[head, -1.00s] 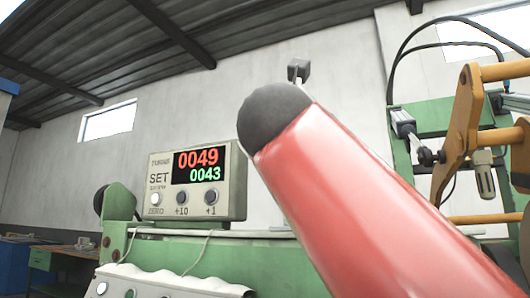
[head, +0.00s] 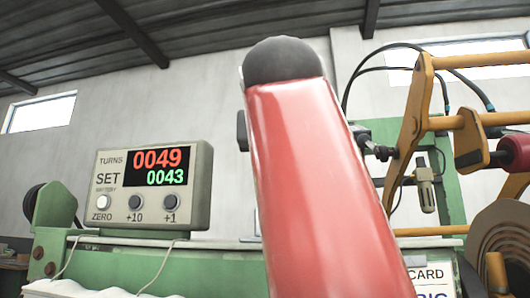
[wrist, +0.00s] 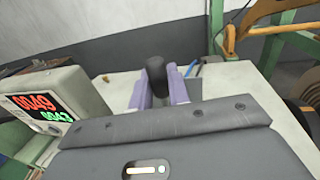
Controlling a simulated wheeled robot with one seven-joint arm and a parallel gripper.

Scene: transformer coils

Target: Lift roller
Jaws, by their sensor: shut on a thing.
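My gripper (wrist: 160,92), with two pale purple fingers, shows in the wrist view. It is shut on a black rounded knob (wrist: 155,73), whose top sticks up between the fingertips. The knob's lower part and what it joins are hidden. In the head view a dark red roller (head: 515,153) sits at the right edge between orange-yellow arms (head: 410,120), partly cut off by the frame. My gripper does not show clearly in the head view.
A turns counter (head: 152,187) reading 0049 over 0043 stands on the green machine at left; it also shows in the wrist view (wrist: 42,108). Black hoses (head: 375,58) loop above the orange-yellow arms. A brown coil (head: 505,245) is at lower right.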

